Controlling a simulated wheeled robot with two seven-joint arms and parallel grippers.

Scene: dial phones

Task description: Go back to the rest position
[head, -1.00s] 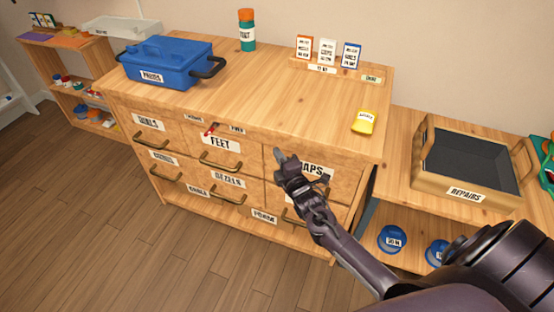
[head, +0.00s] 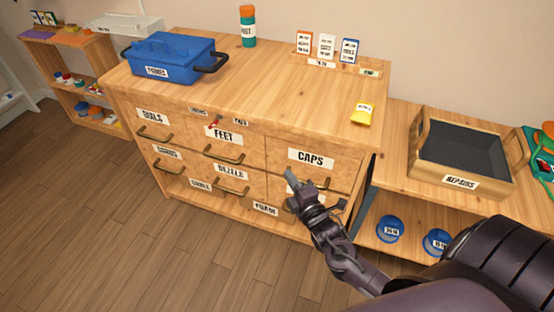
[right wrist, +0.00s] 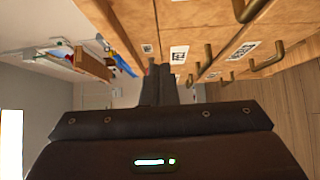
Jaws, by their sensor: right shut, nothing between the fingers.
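My right gripper (head: 291,178) is shut and empty in the head view. It hangs in front of the wooden drawer cabinet (head: 255,142), just below the CAPS label (head: 311,159) and beside that drawer's handle. In the right wrist view the dark fingers of the right gripper (right wrist: 160,77) are together with nothing between them, and brass handles (right wrist: 268,58) show at the upper right. My left gripper is not in view.
On the cabinet top stand a blue PHONES case (head: 170,58), a teal bottle (head: 247,27), several small cards (head: 326,47) and a yellow item (head: 362,113). A REPAIRS tray (head: 460,181) is at right. The wooden floor (head: 130,240) at left is clear.

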